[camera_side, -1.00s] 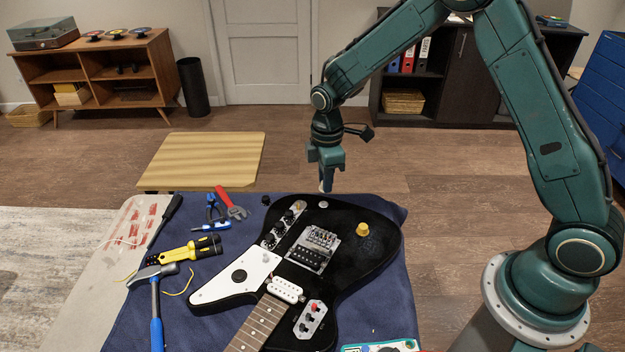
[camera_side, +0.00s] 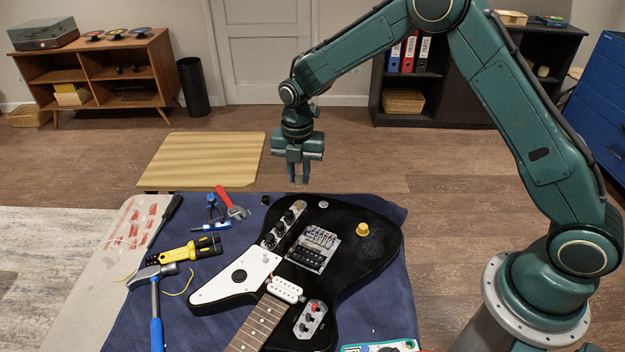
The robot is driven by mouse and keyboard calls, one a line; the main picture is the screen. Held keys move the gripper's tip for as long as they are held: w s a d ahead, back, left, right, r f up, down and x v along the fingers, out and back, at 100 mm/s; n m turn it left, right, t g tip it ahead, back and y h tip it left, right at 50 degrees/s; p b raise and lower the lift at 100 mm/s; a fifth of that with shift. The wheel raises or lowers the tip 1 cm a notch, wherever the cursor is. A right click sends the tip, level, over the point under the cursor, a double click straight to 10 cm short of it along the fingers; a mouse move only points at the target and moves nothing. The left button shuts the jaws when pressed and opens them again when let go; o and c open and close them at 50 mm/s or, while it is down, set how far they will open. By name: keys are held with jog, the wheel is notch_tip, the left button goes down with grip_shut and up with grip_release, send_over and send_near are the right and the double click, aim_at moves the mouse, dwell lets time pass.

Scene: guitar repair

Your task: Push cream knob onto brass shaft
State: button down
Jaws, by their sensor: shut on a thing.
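My gripper (camera_side: 298,182) points straight down above the far edge of the black guitar (camera_side: 350,255). It is shut on a small pale thing, seemingly the cream knob, mostly hidden between the fingers. My gripper is above and beyond this spot, with a visible gap; the knob is off the shaft.
A gold knob (camera_side: 362,230) stands up from the guitar body. A small black piece (camera_side: 265,200) lies on the blue mat (camera_side: 385,312).

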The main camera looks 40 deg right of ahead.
jog(key=shift+w+a+n, duration=0.15)
jog(key=shift+w+n, duration=0.1)
jog(key=shift+n, duration=0.35)
jog(key=shift+f, duration=0.2)
send_over(298, 203)
jog(key=shift+f, duration=2.3)
jog(key=shift+w+f, duration=0.1)
jog(key=shift+f, duration=1.2)
dwell(0.9)
dwell(0.4)
jog(key=c, duration=0.7)
grip_release()
jog(key=shift+r, duration=0.15)
jog(key=shift+r, duration=3.4)
